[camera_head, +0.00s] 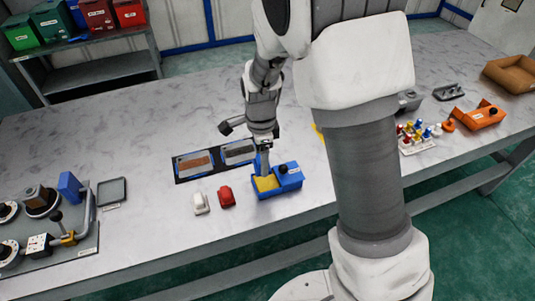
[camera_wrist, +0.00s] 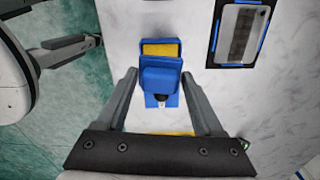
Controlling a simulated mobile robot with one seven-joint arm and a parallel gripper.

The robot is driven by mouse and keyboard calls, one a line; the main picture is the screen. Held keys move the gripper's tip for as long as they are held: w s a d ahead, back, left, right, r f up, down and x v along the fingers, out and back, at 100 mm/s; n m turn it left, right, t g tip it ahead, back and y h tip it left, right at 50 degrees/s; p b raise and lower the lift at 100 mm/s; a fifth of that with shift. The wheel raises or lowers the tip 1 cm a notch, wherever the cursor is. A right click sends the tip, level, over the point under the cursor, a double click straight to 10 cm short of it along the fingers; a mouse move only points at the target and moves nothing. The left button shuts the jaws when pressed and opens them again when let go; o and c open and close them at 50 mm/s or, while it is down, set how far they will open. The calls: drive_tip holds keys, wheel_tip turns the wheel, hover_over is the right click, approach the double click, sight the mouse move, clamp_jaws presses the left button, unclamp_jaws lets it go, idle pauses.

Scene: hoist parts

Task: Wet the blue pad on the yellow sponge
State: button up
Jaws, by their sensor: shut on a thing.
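My gripper (camera_wrist: 160,77) is shut on the blue pad (camera_wrist: 160,80), which sits between its two fingers in the wrist view. In the head view, my gripper (camera_head: 264,170) points down over a blue tray (camera_head: 276,190). The yellow sponge (camera_head: 265,184) lies in the left part of this tray. In the wrist view, the sponge (camera_wrist: 160,49) shows just beyond the pad. The pad is hard to make out in the head view, and I cannot tell whether it touches the sponge. A black knob (camera_head: 283,168) stands on the right part of the tray.
A white pad (camera_head: 200,203) and a red pad (camera_head: 226,197) lie left of the tray. Two framed panels (camera_head: 195,163) on a dark mat lie behind them. A fixture plate with dials (camera_head: 80,245) is at far left. An orange holder (camera_head: 483,117) stands at right.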

sight(264, 182)
drive_tip(key=shift+w+d+f, duration=0.1)
drive_tip(key=shift+d, duration=0.15)
drive_tip(key=shift+f, duration=0.1)
drive_tip(key=shift+f+b, duration=2.55)
drive_tip(key=shift+f, duration=0.65)
drive_tip(key=shift+f, duration=0.25)
drive_tip(key=shift+r+p, duration=3)
drive_tip(key=shift+r, duration=0.55)
